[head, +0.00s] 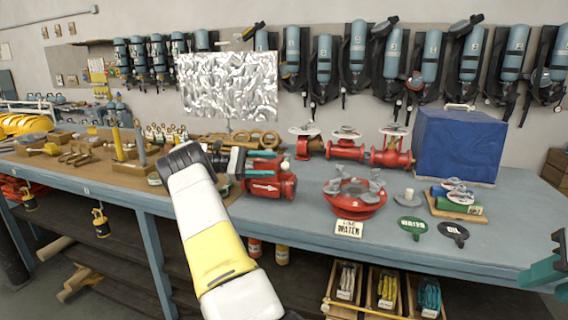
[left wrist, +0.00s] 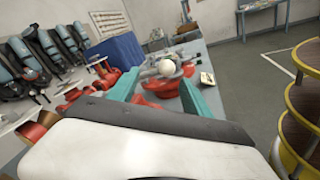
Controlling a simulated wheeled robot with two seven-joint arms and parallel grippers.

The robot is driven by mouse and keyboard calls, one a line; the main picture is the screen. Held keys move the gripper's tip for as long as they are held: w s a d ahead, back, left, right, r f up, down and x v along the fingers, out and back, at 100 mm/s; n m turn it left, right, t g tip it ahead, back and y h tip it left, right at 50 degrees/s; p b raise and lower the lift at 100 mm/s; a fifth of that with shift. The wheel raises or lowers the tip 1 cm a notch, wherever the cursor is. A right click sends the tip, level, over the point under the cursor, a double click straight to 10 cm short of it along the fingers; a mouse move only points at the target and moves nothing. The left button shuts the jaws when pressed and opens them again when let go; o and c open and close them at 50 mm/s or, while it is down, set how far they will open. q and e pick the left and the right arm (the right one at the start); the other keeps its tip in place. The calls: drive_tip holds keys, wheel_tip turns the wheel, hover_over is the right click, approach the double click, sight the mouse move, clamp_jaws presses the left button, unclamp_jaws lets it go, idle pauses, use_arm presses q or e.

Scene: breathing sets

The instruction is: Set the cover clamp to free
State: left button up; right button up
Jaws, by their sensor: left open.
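A red valve-like body (head: 268,184) with a white arrow on its side stands on the bench. A small white ball knob (head: 285,165) shows at its upper right. In the left wrist view the white ball (left wrist: 167,66) appears between my fingers, but I cannot tell its distance. My left gripper (head: 258,166) is open at the body's upper part; contact is unclear. A round red fitting (head: 354,198) with grey clamp-like arms stands to the right; it also shows in the left wrist view (left wrist: 162,85). I cannot tell which part is the cover clamp. My right gripper (head: 543,272) is partly cut off at the right edge.
A "LINE WATER" card (head: 348,228) and WATER (head: 412,226) and OIL (head: 453,232) tags lie near the front edge. Red valves (head: 390,157) and a blue box (head: 455,145) stand behind. A silvery sheet (head: 228,85) stands at the back.

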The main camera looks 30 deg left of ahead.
use_arm(q)
drive_tip(key=shift+s+a, duration=0.25)
drive_tip(key=shift+a, duration=0.7)
drive_tip(key=shift+s+a, duration=0.25)
drive_tip(key=shift+a, duration=0.7)
drive_tip(key=shift+s+a, duration=0.25)
drive_tip(key=shift+a, duration=0.7)
